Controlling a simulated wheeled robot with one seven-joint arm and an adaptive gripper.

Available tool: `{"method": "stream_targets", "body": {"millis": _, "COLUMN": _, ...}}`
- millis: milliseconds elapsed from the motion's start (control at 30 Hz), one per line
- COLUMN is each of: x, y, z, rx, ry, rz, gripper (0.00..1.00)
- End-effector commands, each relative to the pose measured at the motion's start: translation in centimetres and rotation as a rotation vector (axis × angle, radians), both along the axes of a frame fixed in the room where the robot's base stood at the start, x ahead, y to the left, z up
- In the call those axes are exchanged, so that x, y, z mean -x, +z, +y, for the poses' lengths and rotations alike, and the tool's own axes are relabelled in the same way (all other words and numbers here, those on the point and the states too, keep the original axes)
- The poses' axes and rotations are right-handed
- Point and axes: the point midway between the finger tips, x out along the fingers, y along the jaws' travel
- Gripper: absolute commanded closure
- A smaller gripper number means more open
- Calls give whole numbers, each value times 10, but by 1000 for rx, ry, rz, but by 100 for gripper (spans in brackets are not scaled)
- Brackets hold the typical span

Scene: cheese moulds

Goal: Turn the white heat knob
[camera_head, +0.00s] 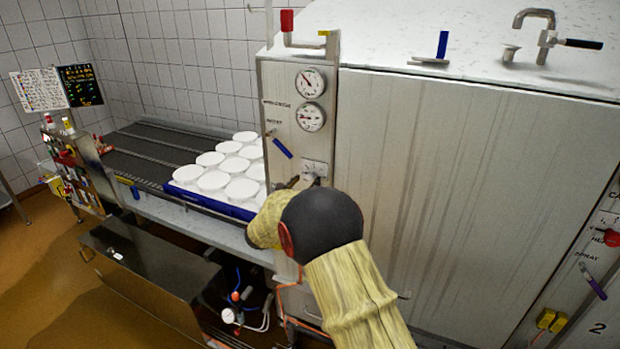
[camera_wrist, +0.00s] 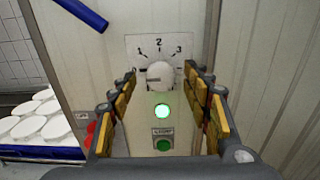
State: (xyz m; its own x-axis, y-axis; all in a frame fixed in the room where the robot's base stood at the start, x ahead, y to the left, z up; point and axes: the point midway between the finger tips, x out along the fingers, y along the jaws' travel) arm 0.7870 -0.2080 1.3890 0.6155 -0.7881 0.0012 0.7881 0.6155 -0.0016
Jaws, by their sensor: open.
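The white heat knob (camera_wrist: 160,75) sits on a plate with a dial marked 1, 2 and 3, on the metal front panel. In the wrist view, my gripper (camera_wrist: 163,80) is open, with one yellow-padded finger on each side of the knob. I cannot tell whether either finger touches it. In the head view, the dial plate (camera_head: 314,168) shows just above my gripper (camera_head: 300,182), and my arm hides much of the area below it. The knob itself is too small to make out there.
Below the knob are a lit green lamp (camera_wrist: 162,111) and a green button (camera_wrist: 163,145). A blue lever (camera_head: 282,147) is above the dial, under two gauges (camera_head: 310,117). White moulds (camera_head: 241,188) fill a blue tray (camera_head: 222,207) to the left. A large metal cabinet (camera_head: 440,190) stands right.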

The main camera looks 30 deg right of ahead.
Motion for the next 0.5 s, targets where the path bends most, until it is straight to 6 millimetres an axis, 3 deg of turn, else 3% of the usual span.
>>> {"method": "stream_targets", "body": {"millis": 200, "x": -17, "y": 1, "z": -23, "rx": -1, "ry": -1, "rz": 0, "gripper": 51}}
{"method": "stream_targets", "body": {"millis": 500, "x": -23, "y": -1, "z": -29, "rx": -2, "ry": 0, "rz": 0, "gripper": 51}}
